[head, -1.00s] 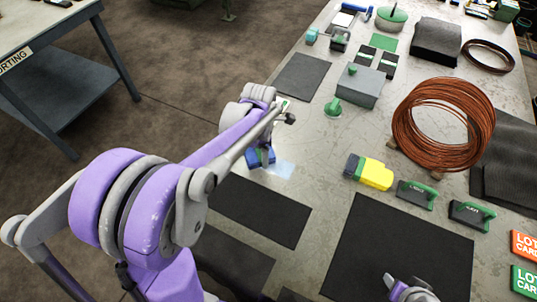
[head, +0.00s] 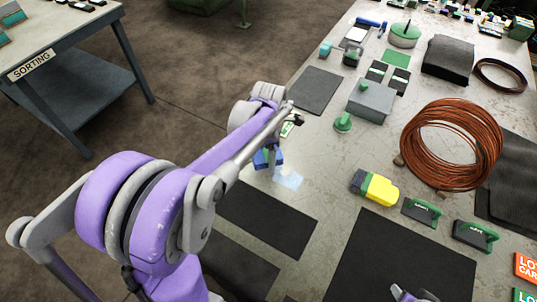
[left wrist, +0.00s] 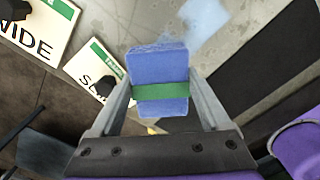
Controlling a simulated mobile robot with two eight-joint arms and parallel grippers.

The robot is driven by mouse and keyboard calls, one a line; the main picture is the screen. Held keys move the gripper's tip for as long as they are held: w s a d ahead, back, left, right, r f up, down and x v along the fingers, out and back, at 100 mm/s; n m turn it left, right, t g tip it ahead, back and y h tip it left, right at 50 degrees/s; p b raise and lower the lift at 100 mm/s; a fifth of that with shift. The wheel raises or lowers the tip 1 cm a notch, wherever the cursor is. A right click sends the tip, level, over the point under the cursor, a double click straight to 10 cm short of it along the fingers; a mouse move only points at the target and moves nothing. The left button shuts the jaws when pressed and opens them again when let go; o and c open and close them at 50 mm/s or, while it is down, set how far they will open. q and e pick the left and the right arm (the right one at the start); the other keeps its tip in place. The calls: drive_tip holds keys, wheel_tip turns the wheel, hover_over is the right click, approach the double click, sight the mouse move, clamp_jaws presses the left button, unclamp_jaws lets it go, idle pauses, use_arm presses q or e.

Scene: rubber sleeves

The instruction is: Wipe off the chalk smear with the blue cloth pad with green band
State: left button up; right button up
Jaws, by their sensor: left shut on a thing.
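The blue cloth pad with green band (left wrist: 158,68) is between the fingers of my left gripper (left wrist: 162,100), which is shut on it. In the head view the pad (head: 262,160) is partly hidden by my left arm, low over the table's left edge. The chalk smear (head: 289,179) is a pale blue patch on the table just right of and nearer than the pad. In the left wrist view the smear (left wrist: 207,17) lies beyond the pad's upper right corner. Part of my right gripper (head: 408,294) shows at the bottom edge; its jaws are unclear.
A black mat (head: 265,218) lies just nearer than the smear. Signs reading WIDE (left wrist: 52,38) and SLIM (left wrist: 98,72) lie left of the pad.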

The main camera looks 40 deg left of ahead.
use_arm(q)
drive_tip(key=shift+r, duration=0.65)
drive_tip(key=shift+r+p, duration=1.2)
drive_tip(key=shift+r, duration=0.35)
